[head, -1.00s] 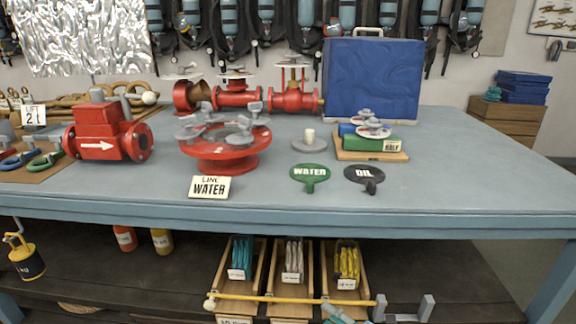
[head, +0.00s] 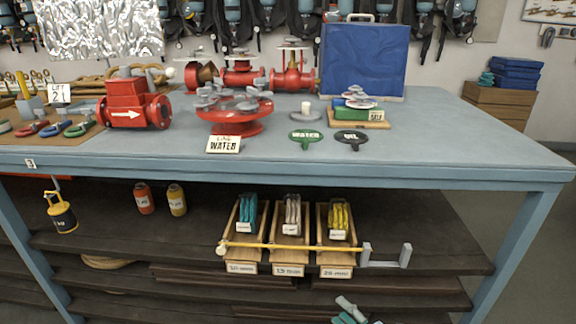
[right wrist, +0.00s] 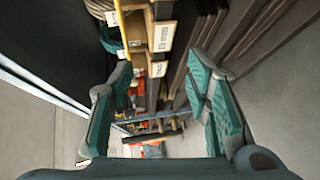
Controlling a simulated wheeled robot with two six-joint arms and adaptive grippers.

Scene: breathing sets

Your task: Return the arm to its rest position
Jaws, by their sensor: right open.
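My right gripper (head: 350,312) shows at the bottom edge of the head view, in front of and below the lower shelf, with its teal finger pads in sight. In the right wrist view its two teal fingers (right wrist: 160,85) stand wide apart with nothing between them. The gripper is open and empty. Most of my right arm is out of the head view. My left gripper is in neither current view.
The blue workbench (head: 430,152) carries red valves and a blue case (head: 362,60). Below, a yellow bar (head: 290,246) crosses three wooden bins on the dark shelf (head: 420,225). Open floor (head: 535,260) lies right of the bench.

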